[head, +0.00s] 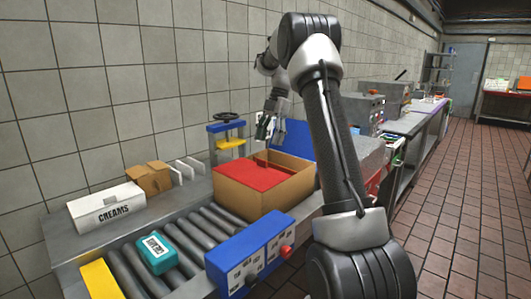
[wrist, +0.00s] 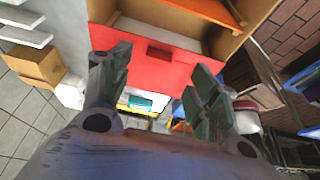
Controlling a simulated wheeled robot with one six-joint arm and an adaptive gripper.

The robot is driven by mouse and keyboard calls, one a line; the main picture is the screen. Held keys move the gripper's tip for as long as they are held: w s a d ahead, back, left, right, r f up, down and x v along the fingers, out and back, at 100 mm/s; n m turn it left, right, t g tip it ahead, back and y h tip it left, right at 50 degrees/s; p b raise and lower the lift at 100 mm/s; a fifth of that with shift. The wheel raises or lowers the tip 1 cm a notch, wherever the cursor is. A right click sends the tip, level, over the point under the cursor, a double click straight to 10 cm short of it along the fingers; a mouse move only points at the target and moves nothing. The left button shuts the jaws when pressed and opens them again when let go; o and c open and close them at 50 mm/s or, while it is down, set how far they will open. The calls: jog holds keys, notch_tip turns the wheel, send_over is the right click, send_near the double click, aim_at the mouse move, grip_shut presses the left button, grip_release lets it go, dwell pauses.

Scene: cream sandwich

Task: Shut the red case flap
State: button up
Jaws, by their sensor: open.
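The red case flap (head: 248,174) lies across the near left part of a cardboard case (head: 252,199) in the head view. A gap into the case shows behind and right of the flap. In the wrist view the red flap (wrist: 138,72) fills the upper middle, with a darker red tab (wrist: 166,55) on it. My gripper (head: 268,131) hangs above the rear of the case, open and empty. In the wrist view its two fingers (wrist: 158,72) stand apart with the flap beyond them. Whether they touch it I cannot tell.
A roller conveyor (head: 190,243) runs under the case and holds a teal pack (head: 157,254). A white creams box (head: 107,207) and a small brown carton (head: 149,178) stand left. A blue control box (head: 250,255) is in front. A blue press with a handwheel (head: 226,127) stands behind.

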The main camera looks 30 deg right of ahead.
jog(key=v, duration=0.3)
jog(key=shift+d+r, duration=0.15)
jog(key=shift+r, duration=0.15)
jog(key=s+f+m+h, duration=0.2)
jog(key=s+f+m, duration=0.35)
jog(key=m, duration=0.95)
jog(key=s+a+r+m+t, duration=0.1)
jog(key=s+a, duration=0.3)
jog(key=s, duration=0.6)
jog(key=s+a+r+m+t+h, duration=0.1)
jog(key=s+a+m+t, duration=0.1)
jog(key=s, duration=0.8)
jog(key=s+a+r+m+t+h, duration=0.1)
jog(key=s+a, duration=0.4)
jog(key=s, duration=0.5)
jog(key=shift+a+r+m+t, duration=0.4)
jog(key=shift+r+m+t, duration=0.3)
jog(key=shift+m, duration=0.6)
